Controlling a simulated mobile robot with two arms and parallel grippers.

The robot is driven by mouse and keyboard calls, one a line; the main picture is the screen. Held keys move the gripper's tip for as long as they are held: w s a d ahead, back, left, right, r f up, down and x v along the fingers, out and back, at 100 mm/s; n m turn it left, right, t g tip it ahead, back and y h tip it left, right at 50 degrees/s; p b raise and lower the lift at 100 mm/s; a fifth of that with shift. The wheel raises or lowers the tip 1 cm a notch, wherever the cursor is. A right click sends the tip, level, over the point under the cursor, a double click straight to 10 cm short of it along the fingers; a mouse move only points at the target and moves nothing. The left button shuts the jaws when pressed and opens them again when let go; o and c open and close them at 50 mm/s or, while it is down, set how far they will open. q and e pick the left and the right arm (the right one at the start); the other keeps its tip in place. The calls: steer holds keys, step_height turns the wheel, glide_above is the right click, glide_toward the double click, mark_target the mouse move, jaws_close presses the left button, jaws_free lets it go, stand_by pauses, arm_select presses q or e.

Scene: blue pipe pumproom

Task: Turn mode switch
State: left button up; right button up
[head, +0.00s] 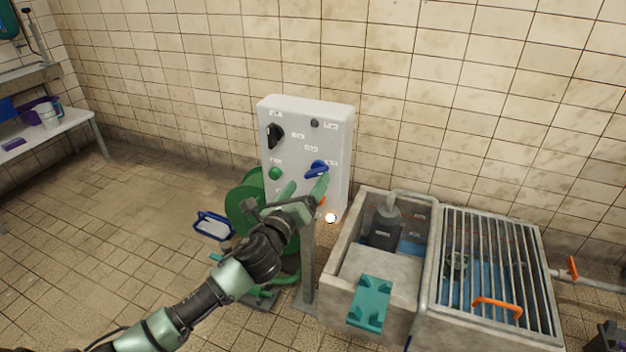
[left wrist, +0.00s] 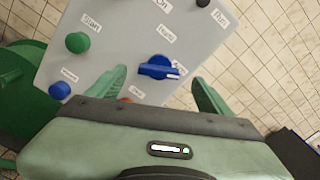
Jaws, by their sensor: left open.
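The grey-white control panel (head: 300,145) stands on a post in front of the tiled wall. A blue rotary knob (head: 316,169), which looks like the mode switch, sits on its lower right. It also shows in the left wrist view (left wrist: 158,67), with a pale pointer mark toward the right and small labels around it. My left gripper (head: 307,186) is open and empty in front of the panel. In the left wrist view its fingertips (left wrist: 160,78) lie on either side of the blue knob, apart from it. My right gripper is out of view.
A green button (left wrist: 77,42), a black switch (head: 275,135) and a second blue knob (left wrist: 60,90) share the panel. A green round machine part (head: 243,206) stands behind my left arm. A concrete basin (head: 345,245) with a metal grating (head: 500,265) is at right.

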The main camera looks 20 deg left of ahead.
mark_target(313, 176)
arm_select(q)
steer(key=w, duration=0.5)
steer(key=shift+b, duration=0.3)
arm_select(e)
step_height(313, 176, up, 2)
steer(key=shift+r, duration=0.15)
arm_select(q)
steer(key=shift+c, duration=0.3)
steer(key=c, duration=1.3)
steer(key=n+p, duration=0.1)
steer(key=n, duration=0.3)
steer(key=n+p, duration=0.2)
steer(key=n, duration=0.3)
steer(key=shift+a+f, duration=0.15)
steer(key=shift+f+n+p, duration=0.1)
steer(key=shift+n+p, duration=0.4)
steer(key=shift+n, duration=1.1)
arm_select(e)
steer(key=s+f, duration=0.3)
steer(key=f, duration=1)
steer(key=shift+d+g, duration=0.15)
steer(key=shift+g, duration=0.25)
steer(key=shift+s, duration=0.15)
